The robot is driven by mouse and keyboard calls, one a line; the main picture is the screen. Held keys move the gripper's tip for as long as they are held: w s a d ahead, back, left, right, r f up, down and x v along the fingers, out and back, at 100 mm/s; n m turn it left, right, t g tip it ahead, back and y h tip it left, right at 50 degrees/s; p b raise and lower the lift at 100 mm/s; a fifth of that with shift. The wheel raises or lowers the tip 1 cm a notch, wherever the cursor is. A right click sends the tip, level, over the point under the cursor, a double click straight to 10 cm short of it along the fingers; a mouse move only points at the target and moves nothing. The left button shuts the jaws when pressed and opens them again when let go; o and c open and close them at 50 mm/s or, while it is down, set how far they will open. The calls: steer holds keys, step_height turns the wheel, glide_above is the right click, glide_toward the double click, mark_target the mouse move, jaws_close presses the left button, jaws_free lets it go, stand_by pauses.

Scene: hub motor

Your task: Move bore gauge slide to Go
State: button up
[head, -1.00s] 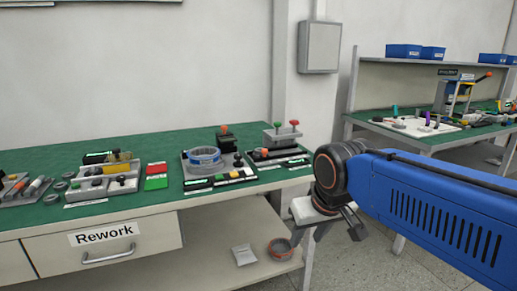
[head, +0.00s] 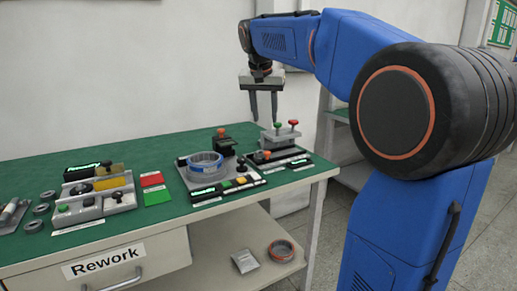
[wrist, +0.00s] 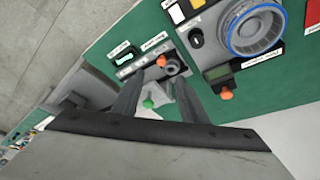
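My gripper (head: 264,117) points straight down above the back right of the green bench, its two fingers apart with nothing between them. Below it in the head view is a dark gauge unit with an orange knob (head: 266,155) and a small lit display (head: 300,164). I take this to be the bore gauge, but its labels are too small to read. In the wrist view the orange knob (wrist: 161,60) sits beside a round dark part (wrist: 173,68), just beyond the fingertips (wrist: 160,76). Which marked position the slide is at cannot be told.
A grey fixture with green and red knobs (head: 282,135) stands behind the gauge. A blue-ringed stator (head: 204,162) and another orange-knobbed unit (head: 221,142) are to the left. Red and green pads (head: 153,187) lie farther left. The bench's right edge is close.

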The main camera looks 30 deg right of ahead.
steer(key=w, duration=0.2)
glide_toward(268, 152)
steer(key=x, duration=0.8)
steer(key=shift+w, duration=0.25)
steer(key=shift+c, duration=0.6)
jaws_close()
